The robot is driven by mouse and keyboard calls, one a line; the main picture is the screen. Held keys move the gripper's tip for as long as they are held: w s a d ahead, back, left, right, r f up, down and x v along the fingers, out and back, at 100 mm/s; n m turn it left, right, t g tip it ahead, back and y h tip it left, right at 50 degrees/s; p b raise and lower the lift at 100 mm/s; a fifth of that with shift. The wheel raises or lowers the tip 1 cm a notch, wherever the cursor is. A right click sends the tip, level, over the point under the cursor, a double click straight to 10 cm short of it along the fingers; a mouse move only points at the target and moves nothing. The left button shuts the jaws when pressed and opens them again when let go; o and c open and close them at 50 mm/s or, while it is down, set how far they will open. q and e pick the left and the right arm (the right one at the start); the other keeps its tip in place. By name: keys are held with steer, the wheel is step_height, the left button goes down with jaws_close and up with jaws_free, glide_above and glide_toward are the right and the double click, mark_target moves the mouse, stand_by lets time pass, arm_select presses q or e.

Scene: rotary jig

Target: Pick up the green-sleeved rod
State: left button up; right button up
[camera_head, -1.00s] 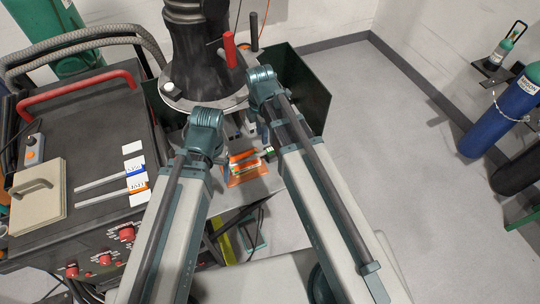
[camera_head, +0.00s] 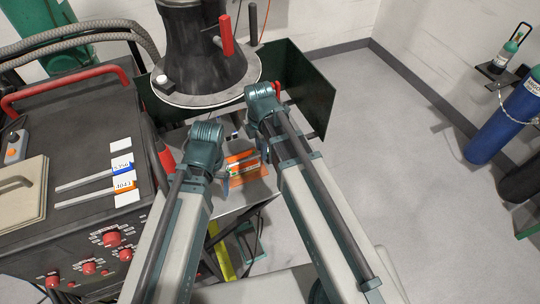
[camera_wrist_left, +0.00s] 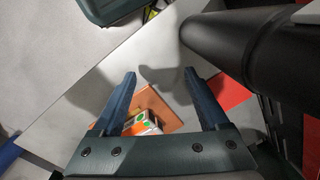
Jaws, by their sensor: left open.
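I cannot make out a green-sleeved rod clearly in either view. An orange and white box with green marks (camera_wrist_left: 142,122) lies on an orange-brown plate in the left wrist view, and orange parts of this group show between my arms in the head view (camera_head: 243,160). My left gripper (camera_wrist_left: 160,73) is open and empty, its two fingers above the table on either side of the box's area.
A dark round pedestal (camera_head: 205,70) with a red handle stands just ahead. A dark cabinet (camera_head: 85,100) at left carries rods with a blue label (camera_head: 121,167) and an orange label (camera_head: 125,185). A dark green panel (camera_head: 310,90) stands at right. Open floor lies further right.

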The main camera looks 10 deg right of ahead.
arm_select(q)
steer(key=shift+f, duration=0.15)
arm_select(e)
steer(key=shift+f, duration=0.15)
jaws_close()
stand_by(0.4)
arm_select(q)
step_height(320, 180, up, 10)
steer(key=p, duration=1)
arm_select(e)
step_height(320, 180, up, 10)
